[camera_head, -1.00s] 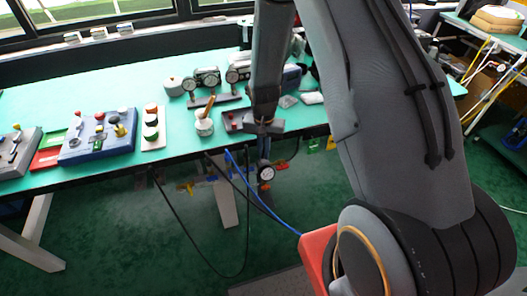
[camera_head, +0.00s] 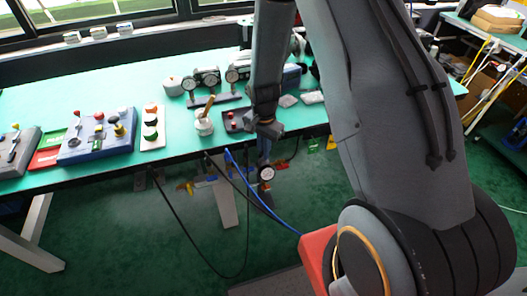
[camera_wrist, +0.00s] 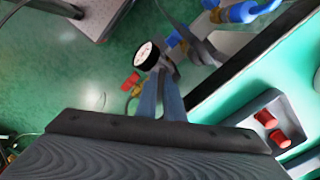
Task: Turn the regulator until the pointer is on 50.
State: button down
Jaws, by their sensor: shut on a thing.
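The regulator carries a round white-faced gauge with a black rim (camera_head: 267,173), hanging below the front edge of the green table. The gauge also shows in the wrist view (camera_wrist: 145,56), tilted; its pointer and numbers are too small to read. My gripper (camera_wrist: 163,76) reaches to the metal regulator body (camera_wrist: 170,66) beside the gauge and is shut on the regulator's knob, which is mostly hidden between the fingers. In the head view my gripper (camera_head: 265,155) points down at the regulator, just above the gauge.
The green table (camera_head: 60,95) has its front edge close to my wrist. Black and blue hoses (camera_head: 270,212) hang below. Blue fittings (camera_wrist: 240,12) lie near the regulator.

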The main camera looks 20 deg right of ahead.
jog(key=shift+m, duration=0.5)
jog(key=c, duration=1.9)
grip_release()
jog(key=shift+o, duration=0.2)
jog(key=shift+r, duration=0.1)
jog(key=shift+r+b, duration=0.85)
jog(key=shift+r, duration=3)
jog(key=s+r+n+t, duration=0.1)
jog(key=s+r+n, duration=1.1)
jog(key=s, duration=0.5)
jog(key=shift+s+a+r, duration=0.2)
jog(key=shift+s+r, duration=0.1)
jog(key=shift+r, duration=0.15)
